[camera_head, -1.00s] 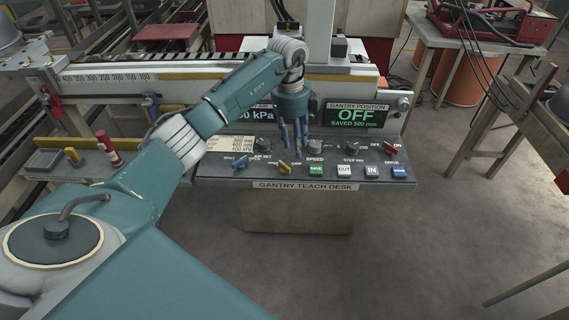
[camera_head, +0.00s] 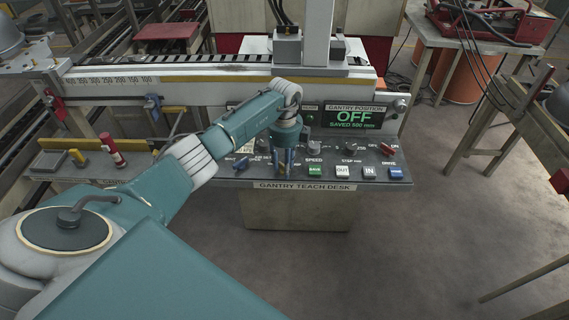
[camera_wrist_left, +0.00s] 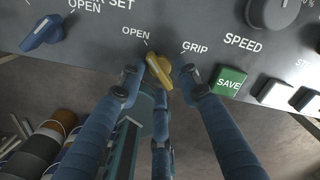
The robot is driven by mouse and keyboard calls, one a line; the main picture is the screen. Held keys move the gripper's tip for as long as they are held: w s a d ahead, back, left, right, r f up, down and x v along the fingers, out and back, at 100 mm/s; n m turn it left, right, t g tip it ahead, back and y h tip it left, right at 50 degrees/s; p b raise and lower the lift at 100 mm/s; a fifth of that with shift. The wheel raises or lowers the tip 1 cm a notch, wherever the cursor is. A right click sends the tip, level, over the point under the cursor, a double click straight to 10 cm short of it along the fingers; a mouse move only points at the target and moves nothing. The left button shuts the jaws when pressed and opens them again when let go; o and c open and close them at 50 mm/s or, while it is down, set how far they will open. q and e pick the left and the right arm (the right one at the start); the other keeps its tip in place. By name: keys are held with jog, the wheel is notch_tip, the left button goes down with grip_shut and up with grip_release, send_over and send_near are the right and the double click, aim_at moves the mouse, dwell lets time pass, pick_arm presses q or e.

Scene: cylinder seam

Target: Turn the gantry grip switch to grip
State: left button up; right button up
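The yellow grip switch (camera_wrist_left: 160,71) is on the grey panel of the teach desk (camera_head: 330,171), between the OPEN and GRIP labels. Its upper end leans toward the OPEN mark. In the head view my left gripper hides it. My left gripper (camera_head: 285,170) is down at the desk front. In the left wrist view its blue fingers (camera_wrist_left: 160,77) are apart, one on each side of the switch and a third below it. A gap shows on the left side; contact on the right is unclear. My right gripper is not in view.
A blue switch (camera_wrist_left: 42,33) sits left of the yellow one. A dark speed knob (camera_wrist_left: 272,10) and the green SAVE button (camera_wrist_left: 229,82) are close on the right. Open floor lies in front of the desk.

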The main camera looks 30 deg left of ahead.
pick_arm(q)
grip_shut()
